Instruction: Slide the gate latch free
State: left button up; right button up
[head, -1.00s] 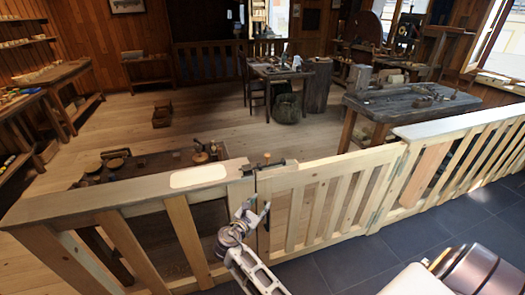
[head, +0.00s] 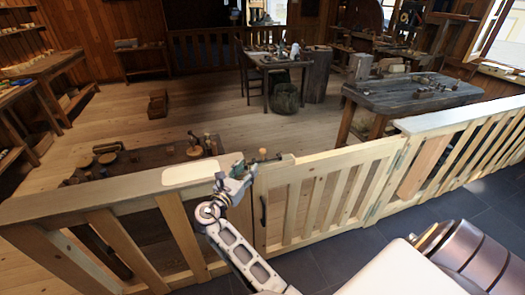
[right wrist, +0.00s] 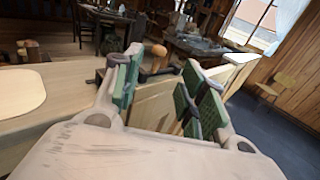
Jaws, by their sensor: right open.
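The gate latch (head: 277,158) is a dark metal bolt on top of the fence where the pale wooden gate (head: 330,172) meets the post. Its wooden knob (head: 263,153) stands up from it; in the right wrist view the orange knob (right wrist: 158,52) shows between and beyond my fingers. My right gripper (head: 244,168) is open, with green pads, just left of and near the knob. In the right wrist view my gripper (right wrist: 158,88) shows nothing clasped between its fingers. Contact with the knob cannot be told. Fingers hide part of the latch. My left gripper is not in view.
A pale rounded plate (head: 190,174) lies on the fence rail left of the latch. A dark handle (head: 264,210) is on the gate's left side. A low bench (head: 145,160) and a workbench (head: 400,97) stand behind the fence. Floor beyond is largely open.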

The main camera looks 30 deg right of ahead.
aim_at(262, 152)
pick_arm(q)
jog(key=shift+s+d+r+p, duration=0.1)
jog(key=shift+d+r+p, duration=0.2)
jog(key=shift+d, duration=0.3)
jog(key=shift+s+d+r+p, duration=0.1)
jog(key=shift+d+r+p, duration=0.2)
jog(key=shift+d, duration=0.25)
pick_arm(e)
jog(key=shift+x, duration=6.75)
jog(key=shift+c, duration=0.2)
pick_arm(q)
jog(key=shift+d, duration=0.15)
pick_arm(e)
grip_shut()
